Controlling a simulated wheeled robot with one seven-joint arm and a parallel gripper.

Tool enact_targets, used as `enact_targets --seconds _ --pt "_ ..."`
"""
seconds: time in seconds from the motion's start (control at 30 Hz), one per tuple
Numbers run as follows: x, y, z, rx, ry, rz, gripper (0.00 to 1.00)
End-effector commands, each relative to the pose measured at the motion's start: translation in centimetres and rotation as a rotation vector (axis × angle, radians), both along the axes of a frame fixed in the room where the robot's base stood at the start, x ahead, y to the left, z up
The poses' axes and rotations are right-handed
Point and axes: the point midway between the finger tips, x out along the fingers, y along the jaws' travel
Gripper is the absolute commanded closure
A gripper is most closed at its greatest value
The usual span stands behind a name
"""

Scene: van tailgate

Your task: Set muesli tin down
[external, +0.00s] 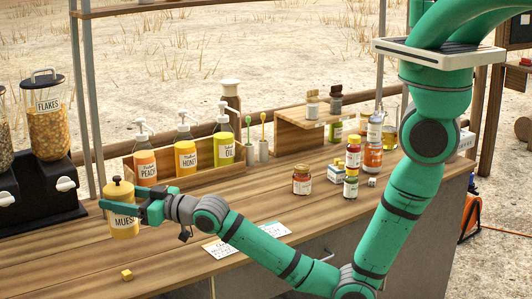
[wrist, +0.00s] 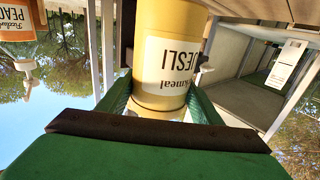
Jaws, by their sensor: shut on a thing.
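The muesli tin (external: 121,192) is a yellow cylinder with a knobbed lid and a white label, at the left part of the wooden counter in the external view. My gripper (external: 122,208) is shut around its body from the right. In the wrist view the tin (wrist: 168,62) stands between my two green fingers (wrist: 162,100), its label upside down in the picture. The tin looks upright. Its base is close to the counter top, but I cannot tell whether it touches.
The wooden counter (external: 75,262) is bare in front of the tin, except for a small yellow cube (external: 127,275). A cereal dispenser (external: 48,118) stands to the left. A wooden box of pump bottles (external: 185,155) is behind.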

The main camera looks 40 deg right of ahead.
Motion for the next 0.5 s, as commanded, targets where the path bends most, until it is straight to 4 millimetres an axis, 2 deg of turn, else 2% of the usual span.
enact_targets --seconds 0.33,0.5 --pt "1.3 1.1 -2.2 -0.001 -0.001 0.001 1.00" --pt "1.2 1.1 -4.5 0.000 0.000 0.002 1.00"
